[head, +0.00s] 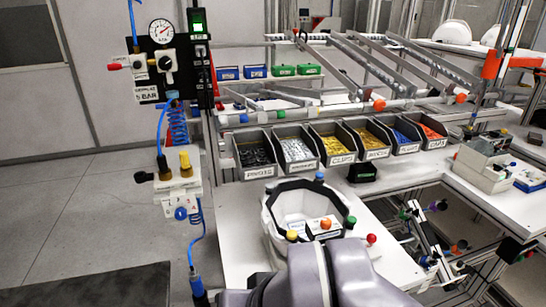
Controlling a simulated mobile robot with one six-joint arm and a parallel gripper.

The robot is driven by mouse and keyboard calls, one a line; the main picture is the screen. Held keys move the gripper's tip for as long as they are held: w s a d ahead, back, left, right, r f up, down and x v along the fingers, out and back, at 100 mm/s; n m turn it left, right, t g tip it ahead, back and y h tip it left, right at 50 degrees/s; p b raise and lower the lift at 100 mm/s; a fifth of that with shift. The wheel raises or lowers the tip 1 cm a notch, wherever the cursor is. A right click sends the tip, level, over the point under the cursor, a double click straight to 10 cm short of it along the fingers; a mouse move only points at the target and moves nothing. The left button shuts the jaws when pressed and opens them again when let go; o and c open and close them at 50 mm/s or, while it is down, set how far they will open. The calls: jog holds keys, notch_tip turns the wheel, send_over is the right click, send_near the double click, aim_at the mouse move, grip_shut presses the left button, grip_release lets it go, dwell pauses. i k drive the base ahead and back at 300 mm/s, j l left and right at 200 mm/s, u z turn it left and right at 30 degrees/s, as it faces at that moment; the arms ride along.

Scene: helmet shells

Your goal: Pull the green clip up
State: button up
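A white helmet shell (272,222) with a black rim lies open side up on the white bench. A small green knob-like piece (350,220), which looks like the green clip, sits at the right of its rim. A blue piece (320,177) is at the far rim, a yellow one (292,236) at the near left, and a red one (371,238) at the near right. My grey arm covers the near side of the shell. My gripper does not show, so its state and any contact with the clip are hidden.
A row of grey bins (299,154) with small parts stands behind the shell. An orange piece (326,224) shows inside the shell. A pressure regulator post with blue hoses (178,190) stands at left. A side bench (500,195) holds a device at right.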

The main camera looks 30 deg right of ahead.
aim_at(351, 220)
jog(key=l+z, duration=0.2)
jog(key=z, duration=0.3)
jog(key=l+z, duration=0.2)
jog(key=z, duration=0.25)
